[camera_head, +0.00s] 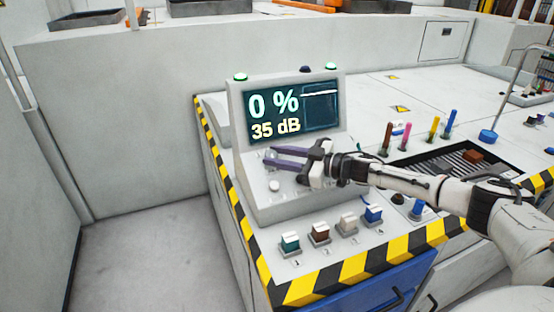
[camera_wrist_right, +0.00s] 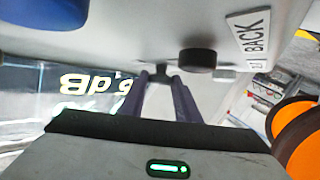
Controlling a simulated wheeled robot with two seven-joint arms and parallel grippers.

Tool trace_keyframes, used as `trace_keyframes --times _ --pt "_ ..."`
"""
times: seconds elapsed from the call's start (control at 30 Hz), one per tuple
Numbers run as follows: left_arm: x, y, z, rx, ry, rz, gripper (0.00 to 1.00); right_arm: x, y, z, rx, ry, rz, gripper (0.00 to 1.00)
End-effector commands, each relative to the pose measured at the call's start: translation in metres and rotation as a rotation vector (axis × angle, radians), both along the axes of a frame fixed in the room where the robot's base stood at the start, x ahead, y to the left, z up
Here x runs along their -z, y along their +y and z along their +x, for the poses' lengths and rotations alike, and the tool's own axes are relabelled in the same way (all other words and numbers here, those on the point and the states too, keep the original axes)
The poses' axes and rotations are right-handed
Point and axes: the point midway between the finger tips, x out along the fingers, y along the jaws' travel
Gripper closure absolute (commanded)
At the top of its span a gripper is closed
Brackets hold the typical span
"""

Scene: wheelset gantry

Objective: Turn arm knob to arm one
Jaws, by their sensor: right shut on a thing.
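My right gripper (camera_head: 267,157) reaches in from the right to the sloping face of the grey control console (camera_head: 243,195), just below its screen. Its two purple fingers also show in the right wrist view (camera_wrist_right: 161,78), where their tips are closed on a small dark knob (camera_wrist_right: 160,67). The fingers mostly cover this knob, so its pointer and setting cannot be read. No label naming the arm knob is legible. My left gripper is not in view.
The screen (camera_head: 290,112) reads 0 % and 35 dB. A pale round button (camera_head: 274,185) sits low on the console. Coloured square switches (camera_head: 320,233) line the front, beside a striped edge (camera_head: 340,275). Coloured pens (camera_head: 433,128) stand to the right.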

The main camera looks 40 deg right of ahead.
Motion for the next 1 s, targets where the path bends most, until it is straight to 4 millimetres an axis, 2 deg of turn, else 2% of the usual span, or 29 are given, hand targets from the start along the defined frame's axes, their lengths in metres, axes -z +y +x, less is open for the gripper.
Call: trace_keyframes --times 0.7,0.73,0.8,0.83,1.0 --pt "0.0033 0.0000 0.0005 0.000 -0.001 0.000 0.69 -0.0027 -0.0014 0.0018 -0.072 0.003 -0.033 0.93" --pt "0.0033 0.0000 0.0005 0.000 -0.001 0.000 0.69 -0.0027 -0.0014 0.0018 -0.072 0.003 -0.033 0.69" --pt "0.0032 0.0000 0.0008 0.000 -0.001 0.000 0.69 -0.0025 -0.0013 0.0018 -0.072 0.004 -0.033 0.57" --pt "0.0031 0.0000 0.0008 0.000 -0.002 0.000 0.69 -0.0024 -0.0012 0.0018 -0.073 0.004 -0.033 0.53" --pt "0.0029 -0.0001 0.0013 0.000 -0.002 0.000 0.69 -0.0016 -0.0009 0.0015 -0.073 0.005 -0.034 0.53"
